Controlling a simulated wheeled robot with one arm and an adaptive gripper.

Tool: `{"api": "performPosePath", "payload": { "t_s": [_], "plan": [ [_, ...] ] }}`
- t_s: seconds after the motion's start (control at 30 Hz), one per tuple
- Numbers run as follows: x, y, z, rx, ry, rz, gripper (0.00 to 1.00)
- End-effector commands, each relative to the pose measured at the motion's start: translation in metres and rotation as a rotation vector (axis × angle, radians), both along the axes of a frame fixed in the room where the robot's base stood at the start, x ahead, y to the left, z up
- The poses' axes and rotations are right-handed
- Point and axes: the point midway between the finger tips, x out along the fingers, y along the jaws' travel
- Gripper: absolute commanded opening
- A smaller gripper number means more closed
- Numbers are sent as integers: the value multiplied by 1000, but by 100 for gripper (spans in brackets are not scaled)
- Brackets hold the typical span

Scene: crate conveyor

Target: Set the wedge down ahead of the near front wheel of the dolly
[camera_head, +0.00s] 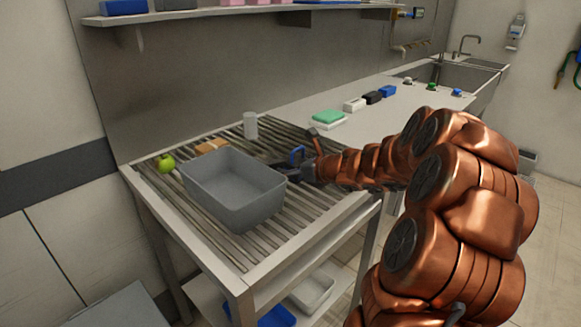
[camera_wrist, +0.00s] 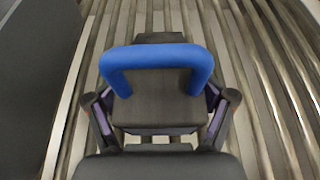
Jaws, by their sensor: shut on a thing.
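The wedge is a dark block with a blue looped handle (camera_head: 296,156). In the wrist view the wedge (camera_wrist: 160,97) sits between the fingers of my gripper (camera_wrist: 160,112), the handle on its far side. My gripper is shut on the wedge. In the head view my gripper (camera_head: 300,170) is just right of a grey crate (camera_head: 238,208) on the roller conveyor (camera_head: 215,240). The crate's dark side (camera_wrist: 35,85) fills the left of the wrist view. I cannot make out a dolly or wheels; the crate's underside is hidden. Whether the wedge touches the rollers cannot be told.
A green apple (camera_head: 167,163), a tan block (camera_head: 211,146) and a clear cup (camera_head: 250,126) stand behind the crate. A green item (camera_head: 328,116) lies on the counter behind my gripper. In the wrist view, bare rollers (camera_wrist: 268,60) lie right of the wedge.

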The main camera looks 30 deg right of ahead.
Motion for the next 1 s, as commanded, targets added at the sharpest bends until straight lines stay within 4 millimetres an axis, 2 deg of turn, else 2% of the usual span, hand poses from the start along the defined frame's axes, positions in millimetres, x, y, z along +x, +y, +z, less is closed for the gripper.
{"api": "performPosePath", "payload": {
  "t_s": [0.03, 0.2, 1.0],
  "plan": [
    [0, 0, 0, 0, 1, 0, 23],
    [0, 0, 0, 0, 1, 0, 7],
    [0, 1, 0, 0, 2, 1, 3]
  ]
}}
